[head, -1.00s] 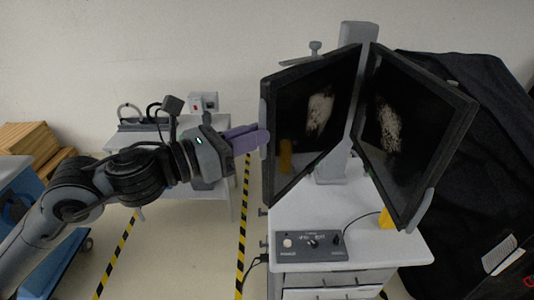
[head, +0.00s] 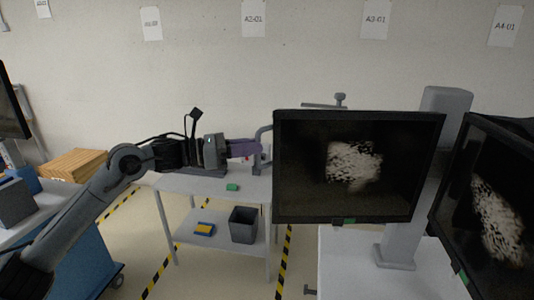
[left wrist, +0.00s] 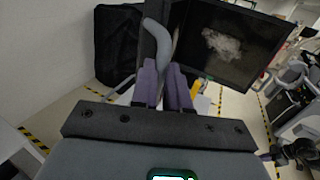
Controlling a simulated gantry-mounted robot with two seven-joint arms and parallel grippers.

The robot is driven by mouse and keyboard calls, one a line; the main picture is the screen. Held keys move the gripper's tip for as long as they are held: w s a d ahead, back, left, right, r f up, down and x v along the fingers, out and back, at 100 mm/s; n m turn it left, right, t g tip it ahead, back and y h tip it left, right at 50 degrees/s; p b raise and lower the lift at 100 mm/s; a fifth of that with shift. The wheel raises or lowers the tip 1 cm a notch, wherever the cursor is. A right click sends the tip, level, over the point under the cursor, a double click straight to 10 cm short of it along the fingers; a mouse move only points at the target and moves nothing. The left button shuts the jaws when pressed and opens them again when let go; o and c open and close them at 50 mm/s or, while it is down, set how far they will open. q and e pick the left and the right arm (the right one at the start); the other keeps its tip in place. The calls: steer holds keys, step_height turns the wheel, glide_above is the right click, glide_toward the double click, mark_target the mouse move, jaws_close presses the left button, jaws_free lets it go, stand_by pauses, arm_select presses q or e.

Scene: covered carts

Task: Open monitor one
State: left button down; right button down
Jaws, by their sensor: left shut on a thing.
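The left monitor (head: 398,158) is a black screen with a pale speckled picture, facing me nearly square on. The right monitor (head: 492,200) stands at an angle at the right edge and is cut off. A grey curved handle (head: 264,140) sits on the left monitor's left edge. My left gripper (head: 257,148), with purple fingers, is shut on this handle. The left wrist view shows the handle (left wrist: 159,44) rising from between the purple fingers.
The monitors are by a grey post (head: 408,235) on a white cart (head: 345,265). Yellow-black tape marks the floor.

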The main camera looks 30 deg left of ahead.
arm_select(q)
steer(key=shift+w+a, duration=0.2)
steer(key=shift+w, duration=0.5)
arm_select(e)
steer(key=shift+w+a, duration=0.1)
arm_select(q)
steer(key=c, duration=1.4)
jaws_free()
steer(key=shift+d, duration=0.15)
steer(key=shift+o, duration=1.4)
arm_select(e)
steer(key=shift+d, duration=0.35)
arm_select(q)
steer(key=shift+a, duration=0.2)
